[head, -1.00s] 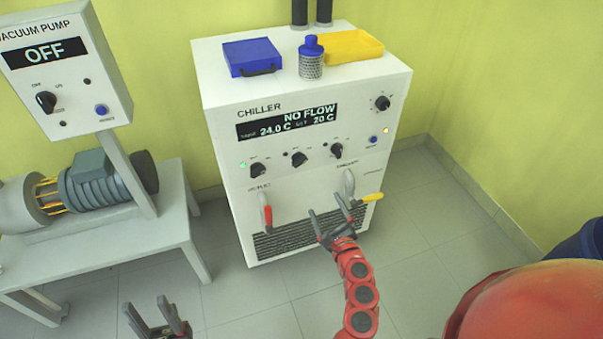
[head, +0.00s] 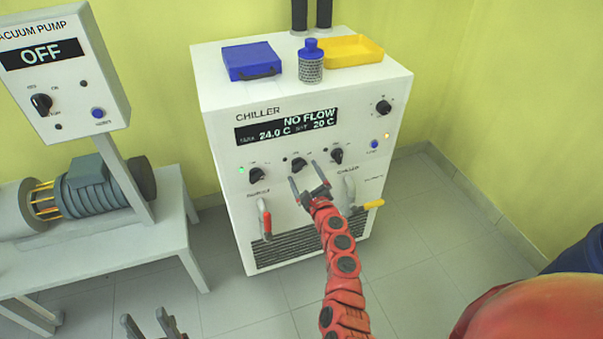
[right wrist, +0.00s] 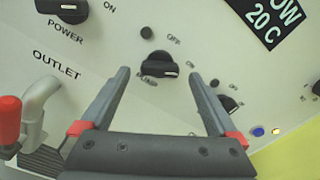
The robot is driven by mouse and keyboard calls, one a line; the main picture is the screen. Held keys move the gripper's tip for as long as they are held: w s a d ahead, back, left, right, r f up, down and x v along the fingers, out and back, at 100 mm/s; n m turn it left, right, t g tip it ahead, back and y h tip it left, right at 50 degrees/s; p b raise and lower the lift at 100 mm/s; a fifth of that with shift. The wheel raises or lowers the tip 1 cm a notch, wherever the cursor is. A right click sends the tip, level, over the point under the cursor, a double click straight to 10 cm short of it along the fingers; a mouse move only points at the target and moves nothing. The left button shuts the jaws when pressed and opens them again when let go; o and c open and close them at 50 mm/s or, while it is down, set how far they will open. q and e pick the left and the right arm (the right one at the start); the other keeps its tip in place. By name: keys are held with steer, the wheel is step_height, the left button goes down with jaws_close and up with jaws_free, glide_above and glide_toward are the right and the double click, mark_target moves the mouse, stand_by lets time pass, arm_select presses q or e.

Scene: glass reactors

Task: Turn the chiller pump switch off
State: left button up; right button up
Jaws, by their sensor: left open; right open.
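The chiller (head: 225,150) is a white cabinet with a NO FLOW display. Its black pump knob (head: 299,165) is the middle of three knobs below the display. In the right wrist view the pump knob (right wrist: 156,65) lies between and beyond my finger tips; its white mark points right, toward the ON side. OFF is printed above right of it. My right gripper (head: 304,172) is open and empty just in front of the pump knob, its fingers either side of it; contact cannot be told. My left gripper (head: 145,317) is open and empty low at the bottom edge.
The power knob (head: 257,174) and another knob (head: 337,156) flank the pump knob. A red-handled outlet valve (head: 265,220) and a yellow-handled valve (head: 370,205) stick out below. The vacuum pump panel (head: 60,75) reads OFF at left.

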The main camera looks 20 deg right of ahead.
mark_target(299, 166)
steer(key=shift+w+a+f, duration=0.1)
steer(key=shift+w, duration=0.8)
steer(key=shift+w+b, duration=0.35)
steer(key=c, duration=1.4)
